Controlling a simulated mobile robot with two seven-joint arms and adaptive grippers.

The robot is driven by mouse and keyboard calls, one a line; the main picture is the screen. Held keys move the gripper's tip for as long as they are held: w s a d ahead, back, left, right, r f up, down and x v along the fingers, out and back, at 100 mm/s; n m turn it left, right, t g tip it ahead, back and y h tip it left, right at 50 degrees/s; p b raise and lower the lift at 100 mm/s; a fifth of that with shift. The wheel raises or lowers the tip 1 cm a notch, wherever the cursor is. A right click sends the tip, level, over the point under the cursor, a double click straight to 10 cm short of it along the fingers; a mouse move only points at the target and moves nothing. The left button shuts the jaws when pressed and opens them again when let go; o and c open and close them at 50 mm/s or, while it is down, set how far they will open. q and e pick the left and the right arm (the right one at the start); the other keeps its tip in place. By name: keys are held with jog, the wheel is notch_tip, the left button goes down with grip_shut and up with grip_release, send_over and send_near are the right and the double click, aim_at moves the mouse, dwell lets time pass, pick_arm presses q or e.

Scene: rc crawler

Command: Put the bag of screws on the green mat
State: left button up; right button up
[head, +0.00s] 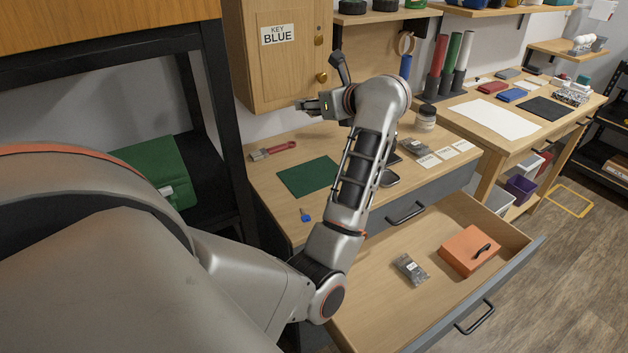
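A small grey bag with a white label, which looks like the bag of screws (410,269), lies in the open drawer (375,310), left of an orange box. The green mat (308,176) lies flat and bare on the workbench top, below the wall cabinet. My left gripper (317,80) is raised in front of the cabinet, above and behind the mat. Its fingers look spread apart with nothing between them. It is well away from the bag. My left forearm crosses the bench right of the mat and hides part of the bench. My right gripper is not in view.
A red-handled brush (273,150) and a blue key (305,215) lie near the mat. A jar (426,117) and white cards (444,153) are at the bench's right. The cabinet (280,60) is shut.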

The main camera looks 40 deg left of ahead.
pick_arm(q)
jog(key=shift+d+f+g, duration=0.1)
jog(key=shift+f+g, duration=0.1)
jog(key=shift+g, duration=0.1)
send_over(316, 177)
notch_tip(316, 177, down, 14)
jog(key=shift+s+f+b, duration=0.1)
jog(key=shift+b, duration=0.35)
notch_tip(316, 177, down, 5)
jog(key=shift+f, duration=0.1)
jog(key=shift+f+b, duration=0.2)
jog(key=shift+b, duration=0.15)
jog(key=o, duration=1.2)
